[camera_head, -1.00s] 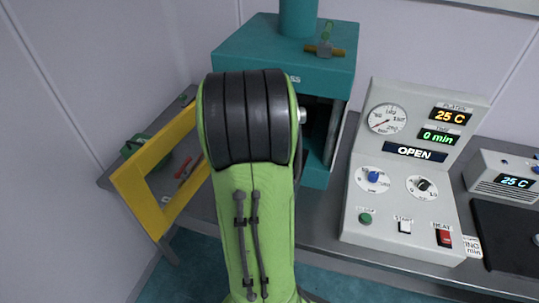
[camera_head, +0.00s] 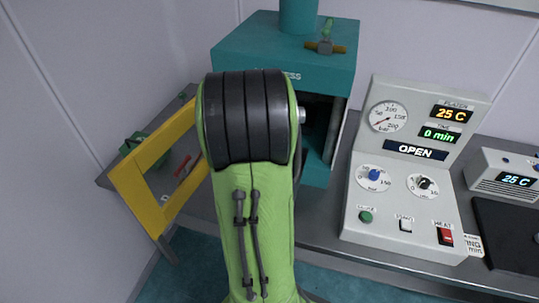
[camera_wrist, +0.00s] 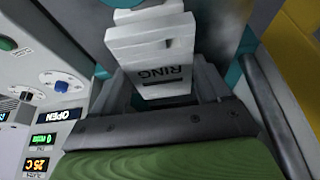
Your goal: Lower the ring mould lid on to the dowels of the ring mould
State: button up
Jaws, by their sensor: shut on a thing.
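In the wrist view, a pale grey block marked RING (camera_wrist: 152,38), its lettering upside down, lies between the fingers of my gripper (camera_wrist: 163,82). I take it to be the ring mould lid. My gripper is shut on it, with one grey finger on each side. My green arm hides the gripper and the lid in the head view. I cannot make out the ring mould or its dowels in either view, so the gap between lid and mould cannot be told.
The teal press (camera_head: 285,55) stands on the grey bench behind my arm. A yellow frame (camera_head: 160,175) is to its left. The control panel (camera_head: 410,170) reads OPEN and 25 C, to the right. A small 25 C unit (camera_head: 505,180) stands further right.

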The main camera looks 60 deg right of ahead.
jog(key=shift+f, duration=0.25)
jog(key=o, duration=1.2)
jog(key=shift+o, duration=0.2)
jog(key=p+v, duration=0.2)
jog(key=v, duration=1.3)
jog(key=shift+a+r, duration=0.25)
jog(key=shift+r, duration=0.1)
jog(key=shift+w, duration=0.1)
